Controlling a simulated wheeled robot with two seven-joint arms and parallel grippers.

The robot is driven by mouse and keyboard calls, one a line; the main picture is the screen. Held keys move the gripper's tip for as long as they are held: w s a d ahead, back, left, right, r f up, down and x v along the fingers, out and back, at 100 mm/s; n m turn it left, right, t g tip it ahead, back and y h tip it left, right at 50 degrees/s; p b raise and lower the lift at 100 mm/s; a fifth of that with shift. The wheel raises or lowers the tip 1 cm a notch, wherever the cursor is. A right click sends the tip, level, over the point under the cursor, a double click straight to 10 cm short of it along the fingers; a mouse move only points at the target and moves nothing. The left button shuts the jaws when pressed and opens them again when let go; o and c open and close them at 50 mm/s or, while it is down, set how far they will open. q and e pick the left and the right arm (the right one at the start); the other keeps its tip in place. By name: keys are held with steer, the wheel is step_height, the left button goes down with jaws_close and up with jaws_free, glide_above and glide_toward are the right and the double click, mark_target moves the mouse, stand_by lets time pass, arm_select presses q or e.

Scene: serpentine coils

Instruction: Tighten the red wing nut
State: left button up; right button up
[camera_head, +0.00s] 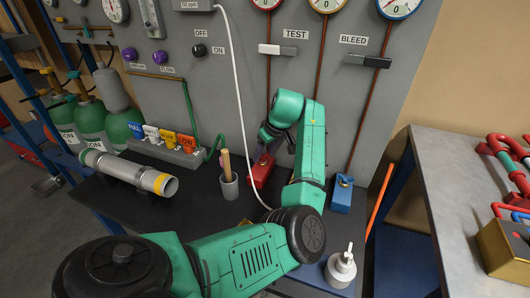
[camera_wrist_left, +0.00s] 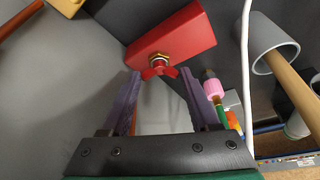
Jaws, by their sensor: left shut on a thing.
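The red block (camera_head: 260,171) stands on the dark bench against the grey panel, and it also shows in the left wrist view (camera_wrist_left: 180,35). The red wing nut (camera_wrist_left: 159,72) sits on a brass fitting on the block's face. My left gripper (camera_wrist_left: 160,76) has its two purple fingers on either side of the wing nut and is shut on its wings. In the head view my left gripper (camera_head: 267,137) is just above the red block, and the wing nut is hard to make out there. My right gripper is not in view.
A grey cup with a wooden handle (camera_head: 228,185) stands left of the red block. A white hose (camera_head: 237,90) hangs down close by. A metal cylinder (camera_head: 130,173) lies at left.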

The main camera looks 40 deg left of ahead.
arm_select(q)
steer(key=shift+r+m+p, duration=0.2)
steer(key=shift+m+p, duration=0.1)
steer(key=shift+p, duration=0.4)
steer(key=m+t+p, duration=0.1)
steer(key=m+p, duration=0.1)
steer(key=p, duration=0.2)
steer(key=m+t+h+p, duration=0.1)
steer(key=m+p, duration=0.2)
steer(key=p, duration=0.2)
steer(key=m+h+p, duration=0.1)
steer(key=m+p, duration=0.2)
steer(key=p, duration=0.1)
steer(key=shift+s+a+r+t+p, duration=0.15)
steer(key=shift+s+a+t+p, duration=0.15)
steer(key=shift+t, duration=0.1)
steer(key=shift+f+m+h+p, duration=0.2)
steer(key=shift+m+h+p, duration=0.1)
steer(key=shift+m+p, duration=0.6)
steer(key=shift+t, duration=0.3)
steer(key=o, duration=1.1)
steer(key=b+v, duration=0.1)
steer(key=v, duration=1.3)
steer(key=shift+r+b, duration=0.25)
steer(key=shift+b, duration=0.15)
